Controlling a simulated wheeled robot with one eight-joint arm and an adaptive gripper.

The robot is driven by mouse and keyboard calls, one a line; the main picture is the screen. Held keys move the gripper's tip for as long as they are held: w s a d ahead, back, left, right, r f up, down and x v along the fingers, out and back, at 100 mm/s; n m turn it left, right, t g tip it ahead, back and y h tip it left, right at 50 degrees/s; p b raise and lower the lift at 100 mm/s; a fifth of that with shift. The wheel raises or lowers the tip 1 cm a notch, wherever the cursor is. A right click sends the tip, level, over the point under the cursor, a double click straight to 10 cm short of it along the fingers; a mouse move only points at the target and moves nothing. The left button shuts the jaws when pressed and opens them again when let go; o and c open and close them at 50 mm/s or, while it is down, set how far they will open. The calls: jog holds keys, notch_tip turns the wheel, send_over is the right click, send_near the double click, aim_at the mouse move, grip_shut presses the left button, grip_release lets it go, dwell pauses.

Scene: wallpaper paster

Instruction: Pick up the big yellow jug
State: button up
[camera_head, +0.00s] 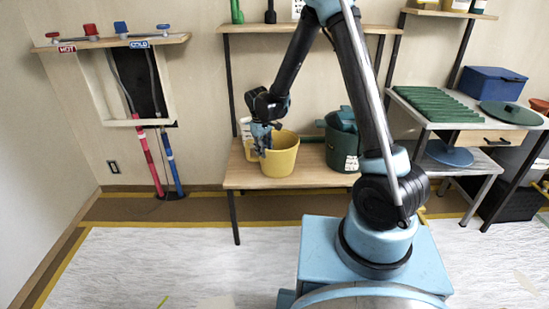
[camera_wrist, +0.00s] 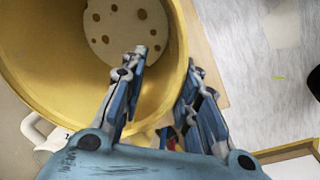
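The big yellow jug (camera_head: 284,160) stands upright on the wooden middle shelf in the head view. Its wide mouth fills the upper left of the wrist view (camera_wrist: 45,75), with a pale disc with holes seen inside. My gripper (camera_head: 262,149) is at the jug's left rim, on the handle side. In the wrist view my gripper (camera_wrist: 166,68) has its fingers apart. The left finger overlaps the jug's inside and the right finger lies past the rim. The yellow wall shows between them. Contact cannot be told, and the handle is mostly hidden by the fingers.
A dark green container (camera_head: 342,145) stands right of the jug on the same shelf (camera_head: 234,174). An upper shelf (camera_head: 258,28) is above. A white item (camera_wrist: 38,128) is beside the jug. A side table with a blue box (camera_head: 490,83) stands at right.

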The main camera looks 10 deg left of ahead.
aim_at(265, 162)
jog(key=shift+s+f, duration=0.15)
jog(key=shift+f, duration=2)
jog(key=shift+d+f, duration=0.15)
jog(key=shift+f, duration=0.6)
jog(key=shift+c, duration=0.6)
grip_shut()
